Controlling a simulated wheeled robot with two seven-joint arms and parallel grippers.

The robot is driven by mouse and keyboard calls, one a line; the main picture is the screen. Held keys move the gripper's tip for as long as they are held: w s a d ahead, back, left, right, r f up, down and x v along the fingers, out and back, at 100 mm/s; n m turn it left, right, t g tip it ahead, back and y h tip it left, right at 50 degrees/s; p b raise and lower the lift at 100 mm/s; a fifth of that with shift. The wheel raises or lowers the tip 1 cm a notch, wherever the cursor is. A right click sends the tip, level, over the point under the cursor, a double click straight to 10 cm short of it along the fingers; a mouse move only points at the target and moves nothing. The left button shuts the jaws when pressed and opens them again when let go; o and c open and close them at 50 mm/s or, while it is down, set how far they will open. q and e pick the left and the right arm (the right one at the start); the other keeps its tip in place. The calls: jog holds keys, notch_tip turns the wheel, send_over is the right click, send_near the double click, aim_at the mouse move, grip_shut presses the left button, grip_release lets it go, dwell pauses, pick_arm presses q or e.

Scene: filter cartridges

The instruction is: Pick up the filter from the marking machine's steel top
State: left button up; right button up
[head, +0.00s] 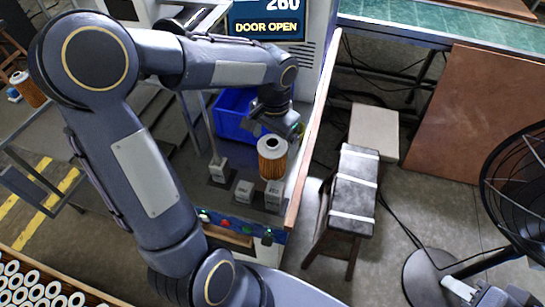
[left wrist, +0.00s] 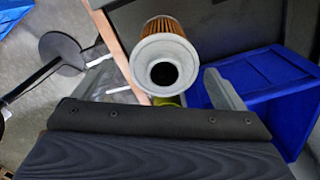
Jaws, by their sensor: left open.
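The filter (head: 272,163), an orange pleated cylinder with pale end caps and a dark centre hole, stands upright at the right side of the marking machine's top (head: 228,205). Its foot is close to a small grey block, and I cannot tell exactly what it rests on. My left gripper (head: 285,128) is just behind and above it in the head view. In the left wrist view the filter (left wrist: 166,48) shows end-on between the two spread fingers of the left gripper (left wrist: 160,85), with space on both sides. My right gripper (head: 466,290) shows only partly at the bottom right edge.
Small grey blocks (head: 243,191) stand on the machine top. A blue bin (head: 232,113) is behind. A wooden board edge (head: 306,140) runs along the right side. A stool (head: 354,190) and a fan (head: 520,190) stand further right. Another filter (head: 27,88) is at far left.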

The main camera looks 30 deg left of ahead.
pick_arm(q)
jog(key=shift+w+f, duration=0.15)
jog(key=shift+f, duration=0.45)
jog(key=f, duration=0.5)
jog(key=shift+a+f+p, duration=0.2)
jog(key=shift+a+p, duration=0.05)
jog(key=shift+p, duration=0.05)
